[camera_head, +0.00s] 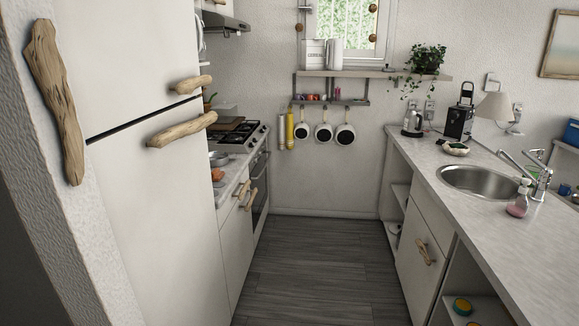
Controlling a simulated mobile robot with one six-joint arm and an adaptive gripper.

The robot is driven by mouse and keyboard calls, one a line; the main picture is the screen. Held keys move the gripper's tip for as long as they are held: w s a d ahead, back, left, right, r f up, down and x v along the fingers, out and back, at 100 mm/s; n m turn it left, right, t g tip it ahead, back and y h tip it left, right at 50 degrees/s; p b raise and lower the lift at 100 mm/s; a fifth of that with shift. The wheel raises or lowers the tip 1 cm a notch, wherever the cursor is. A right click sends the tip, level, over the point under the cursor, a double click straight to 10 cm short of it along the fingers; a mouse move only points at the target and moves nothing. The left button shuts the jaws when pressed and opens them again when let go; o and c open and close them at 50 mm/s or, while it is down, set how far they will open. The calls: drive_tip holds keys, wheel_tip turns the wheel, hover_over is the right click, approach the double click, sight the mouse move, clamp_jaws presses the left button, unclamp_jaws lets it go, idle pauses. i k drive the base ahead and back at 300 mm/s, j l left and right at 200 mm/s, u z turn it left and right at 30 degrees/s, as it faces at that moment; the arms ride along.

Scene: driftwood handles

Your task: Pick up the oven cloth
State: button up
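I cannot make out an oven cloth for certain. A narrow yellow item (290,129) and a pale one beside it (282,132) hang or stand at the left end of the wall rail; I cannot tell whether either is a cloth. The oven (260,180) is in the left counter row, seen edge-on, below the black hob (238,134). Its front is mostly turned away from view. My gripper is not in view.
The white fridge (150,110) with driftwood handles fills the left foreground. The right counter (450,170) holds a sink (480,181), a soap bottle (519,198) and a kettle (413,122). Pans (323,132) hang at the back. The grey floor (310,270) between is clear.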

sight(216, 175)
drive_tip(key=i+u, duration=0.1)
drive_tip(key=i, duration=0.9)
drive_tip(key=i+l+u, duration=0.1)
drive_tip(key=i, duration=0.9)
drive_tip(key=i+u, duration=0.3)
drive_tip(key=i, duration=0.15)
drive_tip(key=i+u, duration=0.35)
drive_tip(key=i+l+u, duration=0.3)
drive_tip(key=i, duration=0.25)
drive_tip(key=i+l+u, duration=0.3)
drive_tip(key=i+u, duration=0.3)
drive_tip(key=u, duration=0.15)
drive_tip(key=i+l+u, duration=0.1)
drive_tip(key=i+u, duration=0.3)
drive_tip(key=k+j, duration=0.05)
drive_tip(key=k, duration=0.05)
